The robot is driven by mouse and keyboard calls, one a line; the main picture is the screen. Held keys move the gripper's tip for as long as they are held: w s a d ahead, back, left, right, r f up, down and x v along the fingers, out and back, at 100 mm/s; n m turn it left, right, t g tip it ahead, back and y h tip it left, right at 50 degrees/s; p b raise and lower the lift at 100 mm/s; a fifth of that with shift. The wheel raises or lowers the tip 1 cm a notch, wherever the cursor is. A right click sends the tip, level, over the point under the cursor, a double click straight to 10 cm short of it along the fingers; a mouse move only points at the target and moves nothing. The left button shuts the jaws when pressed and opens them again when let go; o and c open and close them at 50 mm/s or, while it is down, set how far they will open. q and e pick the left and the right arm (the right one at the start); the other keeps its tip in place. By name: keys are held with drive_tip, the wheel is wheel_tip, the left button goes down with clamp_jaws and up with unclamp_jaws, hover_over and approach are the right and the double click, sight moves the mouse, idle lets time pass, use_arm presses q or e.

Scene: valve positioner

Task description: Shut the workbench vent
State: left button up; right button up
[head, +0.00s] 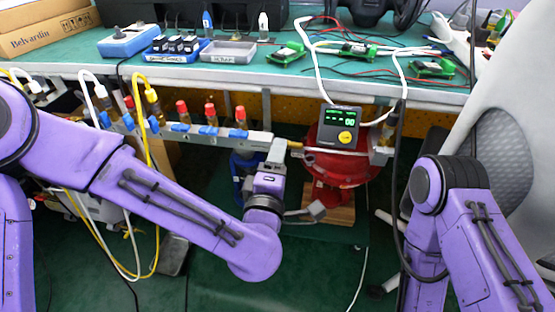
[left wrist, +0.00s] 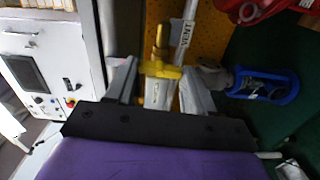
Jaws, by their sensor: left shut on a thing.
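The vent valve's yellow handle (left wrist: 160,70) shows in the left wrist view, with a brass-coloured fitting (left wrist: 161,38) above it. A pale bar labelled VENT (left wrist: 187,32) runs beside it. My left gripper (left wrist: 160,84) has its two fingers either side of the yellow handle and is shut on it. In the head view my left gripper (head: 276,154) is at the right end of the grey manifold bar (head: 225,138), under the bench edge. It hides the handle there. My right arm is at the right, but its gripper is out of view.
Red-and-blue fittings (head: 210,112) stand along the manifold. A red round body (head: 343,160) with a small display (head: 338,125) is just right of my left gripper. The workbench (head: 300,82) carries trays and green boards above. Yellow and white hoses hang at left.

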use_arm(q)
drive_tip(key=shift+n, duration=0.4)
drive_tip(key=o, duration=1)
drive_tip(key=shift+o, duration=0.2)
drive_tip(key=shift+s, duration=0.1)
drive_tip(key=s+a+p, duration=0.1)
drive_tip(key=s+p, duration=0.7)
drive_tip(key=s, duration=0.2)
drive_tip(key=shift+s+a, duration=0.15)
drive_tip(key=shift+a, duration=0.2)
